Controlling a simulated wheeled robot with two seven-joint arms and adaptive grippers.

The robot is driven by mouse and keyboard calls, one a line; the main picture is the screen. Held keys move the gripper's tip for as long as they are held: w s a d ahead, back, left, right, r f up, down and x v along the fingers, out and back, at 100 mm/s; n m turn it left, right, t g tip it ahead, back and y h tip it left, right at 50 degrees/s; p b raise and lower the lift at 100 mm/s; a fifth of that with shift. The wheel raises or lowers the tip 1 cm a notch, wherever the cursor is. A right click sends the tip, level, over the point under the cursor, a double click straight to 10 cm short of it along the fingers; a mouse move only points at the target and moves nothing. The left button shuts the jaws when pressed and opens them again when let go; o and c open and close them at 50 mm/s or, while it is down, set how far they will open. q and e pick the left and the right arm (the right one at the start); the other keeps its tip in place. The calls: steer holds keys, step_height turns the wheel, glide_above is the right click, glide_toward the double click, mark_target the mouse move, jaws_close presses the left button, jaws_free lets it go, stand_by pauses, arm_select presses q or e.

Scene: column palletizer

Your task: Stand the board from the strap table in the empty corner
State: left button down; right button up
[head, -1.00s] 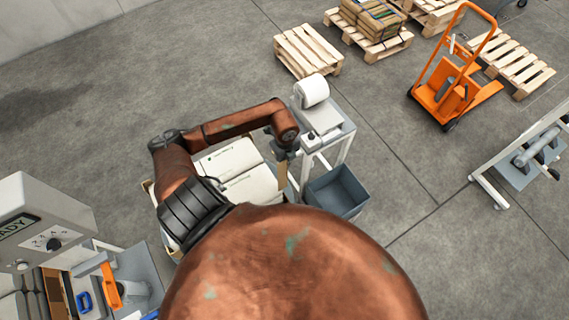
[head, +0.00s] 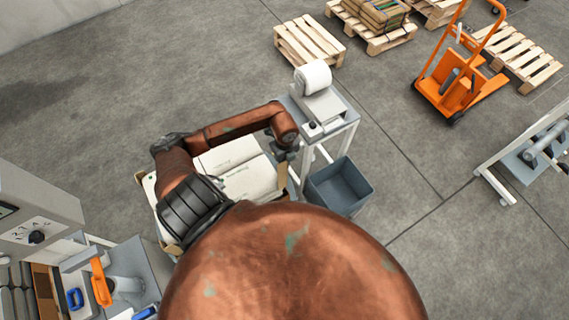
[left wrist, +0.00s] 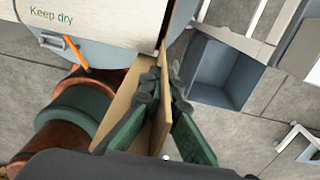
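My left gripper (head: 285,158) is above the right edge of a stack of white bags (head: 245,178). In the left wrist view, its dark green fingers (left wrist: 164,90) are closed on both sides of a tan board (left wrist: 158,128). The board is a long, narrow angled strip, beside a white bag marked "Keep dry" (left wrist: 85,20). Whether it touches the bags or floor is not clear. In the head view, a tan strip (head: 282,175) shows just below the gripper. Another tan edge (head: 149,205) shows at the stack's left. My arm hides much of the stack. My right gripper is out of view.
A grey control cabinet (head: 38,215) is at left. Wooden pallets (head: 309,40) and an orange hand truck (head: 455,80) stand farther back. Floor between is open.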

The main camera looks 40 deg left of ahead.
arm_select(q)
steer(key=shift+f+b, duration=3.15)
steer(key=shift+f, duration=1.1)
steer(key=shift+r+p, duration=0.1)
steer(key=shift+p, duration=0.2)
